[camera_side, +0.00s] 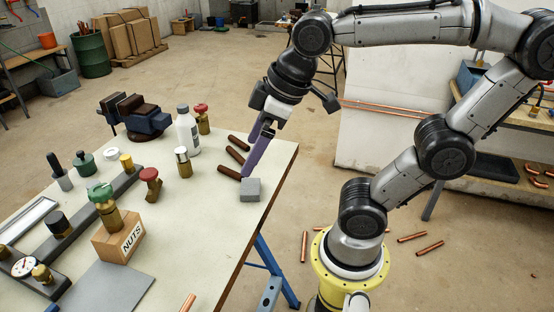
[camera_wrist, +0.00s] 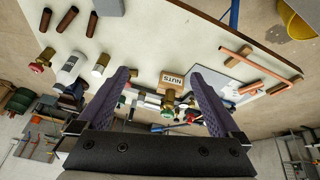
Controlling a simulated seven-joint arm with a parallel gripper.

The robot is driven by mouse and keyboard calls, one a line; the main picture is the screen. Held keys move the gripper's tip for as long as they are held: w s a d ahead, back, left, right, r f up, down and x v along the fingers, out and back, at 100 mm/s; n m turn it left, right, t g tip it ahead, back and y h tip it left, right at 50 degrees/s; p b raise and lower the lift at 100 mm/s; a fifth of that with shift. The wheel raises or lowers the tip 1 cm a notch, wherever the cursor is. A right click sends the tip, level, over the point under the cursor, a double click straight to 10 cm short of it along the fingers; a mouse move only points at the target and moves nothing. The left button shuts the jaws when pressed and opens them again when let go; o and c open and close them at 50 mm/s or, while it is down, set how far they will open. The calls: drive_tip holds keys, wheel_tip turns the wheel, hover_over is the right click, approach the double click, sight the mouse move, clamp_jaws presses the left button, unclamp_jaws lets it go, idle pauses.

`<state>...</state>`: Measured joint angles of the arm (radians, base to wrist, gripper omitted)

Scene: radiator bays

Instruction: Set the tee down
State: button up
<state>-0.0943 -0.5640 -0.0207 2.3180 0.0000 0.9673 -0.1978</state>
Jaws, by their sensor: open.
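My gripper, with purple fingers (camera_side: 258,155), is over the right part of the white-topped bench, close to the grey block (camera_side: 250,189). In the wrist view the two fingers (camera_wrist: 160,82) stand wide apart with nothing held between them. I cannot pick out a tee with certainty. A copper pipe piece with a bent or crossed end (camera_wrist: 262,66) lies on the bench in the wrist view. Only a short copper end (camera_side: 187,303) shows at the bottom of the side view.
Brown tubes (camera_side: 235,155) lie beside the gripper. A white bottle (camera_side: 187,131), red-knobbed valves (camera_side: 151,184) and a vise (camera_side: 135,116) stand left. A green-knobbed brass valve (camera_side: 104,205) stands at the NUTS box (camera_side: 118,242). A grey plate (camera_side: 113,287) lies at the front.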

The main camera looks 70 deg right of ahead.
drive_tip(key=s+d+f+m, duration=0.2)
drive_tip(key=s+f+m, duration=0.1)
drive_tip(key=s, duration=0.1)
drive_tip(key=shift+s+f+t, duration=0.2)
drive_tip(key=shift+f+t, duration=0.1)
drive_tip(key=shift+f, duration=0.05)
idle(1.0)
